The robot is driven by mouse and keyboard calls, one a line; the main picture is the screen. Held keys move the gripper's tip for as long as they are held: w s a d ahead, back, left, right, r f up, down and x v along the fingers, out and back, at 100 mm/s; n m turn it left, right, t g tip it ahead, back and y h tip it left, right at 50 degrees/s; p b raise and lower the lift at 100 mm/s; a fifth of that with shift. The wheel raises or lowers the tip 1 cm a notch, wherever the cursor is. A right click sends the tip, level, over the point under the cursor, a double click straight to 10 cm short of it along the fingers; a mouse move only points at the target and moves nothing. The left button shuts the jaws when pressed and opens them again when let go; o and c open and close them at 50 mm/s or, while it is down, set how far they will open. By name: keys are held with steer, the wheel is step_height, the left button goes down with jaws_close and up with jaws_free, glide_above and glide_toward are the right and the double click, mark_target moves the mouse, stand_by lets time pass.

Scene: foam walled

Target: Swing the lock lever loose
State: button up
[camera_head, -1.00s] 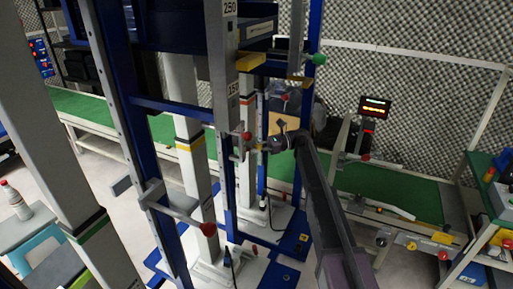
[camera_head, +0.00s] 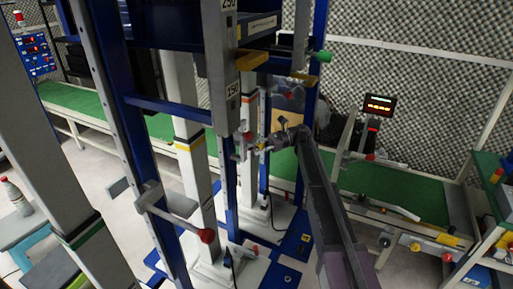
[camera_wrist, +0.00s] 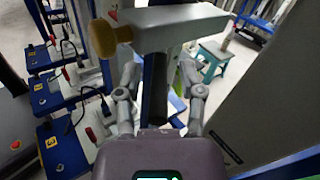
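In the head view a small red-knobbed lever (camera_head: 241,146) sits on the grey upright at its lower end, below the 150 label. My gripper (camera_head: 264,147) is just right of it, at the end of my dark arm. In the wrist view a pale grey bar (camera_wrist: 172,24) with a tan knob (camera_wrist: 125,33) crosses above my gripper (camera_wrist: 158,80). A dark round rod (camera_wrist: 155,92) lies between the two fingers, with visible gaps on both sides. The fingers are apart. I cannot tell for sure which of these parts is the lock lever.
A larger red-balled handle (camera_head: 207,235) sticks out from the blue frame (camera_head: 122,130). A green conveyor (camera_head: 385,187) runs behind, with a lit display (camera_head: 379,105) above it. A bottle (camera_head: 14,195) stands at far left. Posts and frames crowd the space left of my arm.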

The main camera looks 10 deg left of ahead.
steer(key=c, duration=0.6)
steer(key=shift+d+f, duration=0.1)
jaws_close()
steer(key=shift+d+f+t, duration=0.2)
steer(key=shift+d+t, duration=0.1)
steer(key=s+d+f+n+t+h, duration=0.2)
steer(key=s+d+f, duration=0.4)
steer(key=d, duration=0.5)
steer(key=s+d+f+n+t+h, duration=0.3)
steer(key=s+d+f+t+h, duration=0.2)
steer(key=d, duration=0.7)
steer(key=s+d+f+n+t+h, duration=0.2)
steer(key=s+d+f+t+h, duration=0.2)
steer(key=s+d, duration=0.6)
step_height(320, 180, down, 3)
steer(key=d+h, duration=0.2)
steer(key=shift+d+n+h, duration=0.2)
steer(key=shift+n+h, duration=0.2)
steer(key=shift+a, duration=0.15)
